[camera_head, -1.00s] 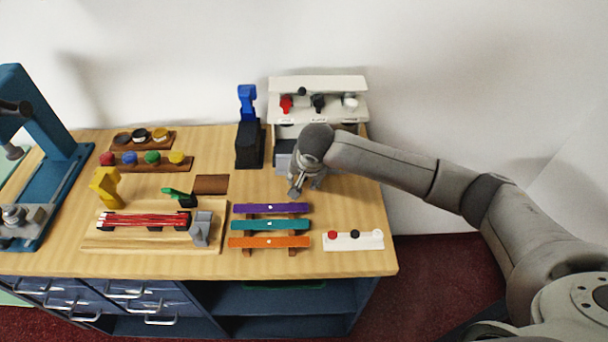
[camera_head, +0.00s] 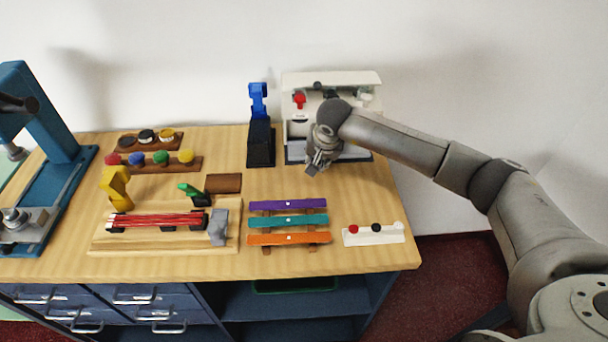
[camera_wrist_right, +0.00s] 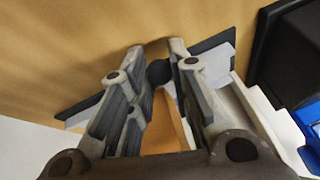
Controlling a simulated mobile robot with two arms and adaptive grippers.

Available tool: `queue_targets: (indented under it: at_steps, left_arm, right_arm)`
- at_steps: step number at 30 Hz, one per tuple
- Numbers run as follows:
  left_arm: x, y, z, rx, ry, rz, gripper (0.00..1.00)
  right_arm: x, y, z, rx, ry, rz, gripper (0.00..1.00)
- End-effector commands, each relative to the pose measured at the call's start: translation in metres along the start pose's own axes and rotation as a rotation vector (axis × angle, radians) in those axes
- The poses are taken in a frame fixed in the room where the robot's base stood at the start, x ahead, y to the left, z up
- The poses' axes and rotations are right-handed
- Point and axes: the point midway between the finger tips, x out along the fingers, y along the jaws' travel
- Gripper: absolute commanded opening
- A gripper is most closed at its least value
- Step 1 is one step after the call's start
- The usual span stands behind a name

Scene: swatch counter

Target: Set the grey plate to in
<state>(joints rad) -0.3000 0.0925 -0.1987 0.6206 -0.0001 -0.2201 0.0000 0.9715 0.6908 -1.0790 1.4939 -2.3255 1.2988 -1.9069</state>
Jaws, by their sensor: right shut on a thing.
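The white machine (camera_head: 373,78) stands at the back right of the counter. My right gripper (camera_wrist_right: 158,75) is in front of its lower part, fingers pointing down and back. In the right wrist view it is shut on a small round black knob (camera_wrist_right: 158,71). A flat dark grey plate (camera_wrist_right: 80,107) shows on both sides of the fingers, its middle hidden by them. In the head view my right gripper (camera_head: 316,167) and arm cover much of the machine's lower front, so how far in the plate sits is hard to tell. My left gripper is not in view.
A black stand with a blue top (camera_head: 260,145) is close left of the machine. Purple, teal and orange bars (camera_head: 287,238) and a white strip with knobs (camera_head: 373,237) lie in front. Bare counter lies between the gripper and the bars.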

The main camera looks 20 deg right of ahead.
Motion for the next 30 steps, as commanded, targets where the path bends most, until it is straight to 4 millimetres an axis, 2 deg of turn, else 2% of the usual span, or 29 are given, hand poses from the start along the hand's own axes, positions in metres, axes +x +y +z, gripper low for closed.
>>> queue_targets:
  at_steps: [3, 5, 10, 11, 15, 16, 26, 30]
  left_arm:
    - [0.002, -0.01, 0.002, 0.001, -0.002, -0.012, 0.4]
    - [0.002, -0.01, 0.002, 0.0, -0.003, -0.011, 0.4]
    - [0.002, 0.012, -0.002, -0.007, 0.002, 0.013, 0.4]
    - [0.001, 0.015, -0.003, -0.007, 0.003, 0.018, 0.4]
    - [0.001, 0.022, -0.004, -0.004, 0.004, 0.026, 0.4]
    - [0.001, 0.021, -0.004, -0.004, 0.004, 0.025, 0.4]
    - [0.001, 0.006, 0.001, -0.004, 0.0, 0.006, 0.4]
    - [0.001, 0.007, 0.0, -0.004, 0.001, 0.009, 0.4]
  right_arm:
    - [0.001, -0.002, -0.004, -0.001, 0.0, -0.013, 0.0]
    - [0.0, -0.002, -0.004, -0.002, 0.0, -0.015, 0.0]
    - [-0.001, -0.003, -0.005, -0.001, 0.003, -0.016, 0.0]
    - [-0.001, -0.003, -0.005, -0.001, 0.003, -0.016, 0.23]
    - [-0.001, -0.003, -0.005, -0.001, 0.003, -0.015, 0.41]
    - [-0.001, -0.003, -0.004, -0.001, 0.003, -0.015, 0.42]
    - [-0.001, -0.002, -0.004, -0.001, 0.001, -0.013, 0.42]
    - [-0.012, -0.002, -0.004, -0.002, 0.002, -0.014, 0.42]
